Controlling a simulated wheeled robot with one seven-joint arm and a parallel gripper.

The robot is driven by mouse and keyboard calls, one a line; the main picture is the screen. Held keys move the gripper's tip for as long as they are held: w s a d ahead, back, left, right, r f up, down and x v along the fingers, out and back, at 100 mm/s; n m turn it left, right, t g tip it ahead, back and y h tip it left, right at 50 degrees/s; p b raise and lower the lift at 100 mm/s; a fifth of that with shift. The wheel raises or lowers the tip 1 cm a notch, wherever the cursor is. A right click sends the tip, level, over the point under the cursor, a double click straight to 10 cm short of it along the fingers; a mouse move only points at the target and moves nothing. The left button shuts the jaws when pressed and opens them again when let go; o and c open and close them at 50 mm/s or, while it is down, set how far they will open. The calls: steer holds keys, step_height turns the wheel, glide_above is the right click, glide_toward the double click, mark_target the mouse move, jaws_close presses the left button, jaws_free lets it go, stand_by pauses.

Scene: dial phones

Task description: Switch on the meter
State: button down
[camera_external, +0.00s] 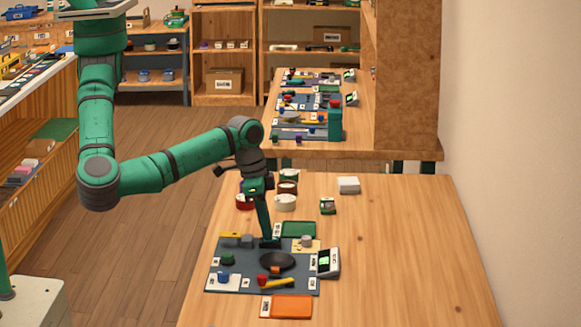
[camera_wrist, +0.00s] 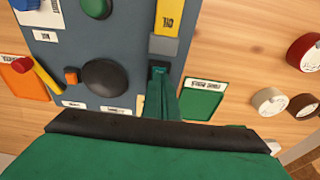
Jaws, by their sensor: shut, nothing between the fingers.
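A dark panel (camera_external: 214,257) lies on the wooden table and carries several knobs and blocks. A small tilted device with a lit green screen (camera_external: 328,262), which looks like the meter, stands at the panel's right edge. I do not make it out in the wrist view, where my gripper's body covers the lower part. My gripper (camera_external: 269,242) points down at the panel's far side, left of the device and apart from it. In the wrist view its green fingers (camera_wrist: 160,74) are shut and empty beside a grey block (camera_wrist: 164,47). Whether they touch the block is unclear.
A black dome (camera_external: 277,261), red knob (camera_external: 262,279) and yellow bar (camera_external: 279,283) are on the panel. A green tray (camera_external: 299,229) lies beyond it, an orange tray (camera_external: 291,306) in front. Rolls, including a red one (camera_external: 245,202), stand farther back. The table's right side is clear.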

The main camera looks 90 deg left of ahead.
steer(key=shift+r, duration=0.5)
step_height(320, 180, up, 13)
steer(key=s, duration=0.2)
steer(key=shift+s+f, duration=0.15)
steer(key=shift+s, duration=0.2)
steer(key=shift+w, duration=0.1)
steer(key=shift+w+d+r, duration=0.25)
steer(key=shift+w+d, duration=0.1)
steer(key=shift+w, duration=0.3)
steer(key=shift+f, duration=0.1)
steer(key=w+f, duration=0.1)
steer(key=f, duration=0.8)
steer(key=w+f, duration=0.1)
steer(key=f, duration=0.3)
steer(key=shift+w+f, duration=0.3)
steer(key=shift+w, duration=0.05)
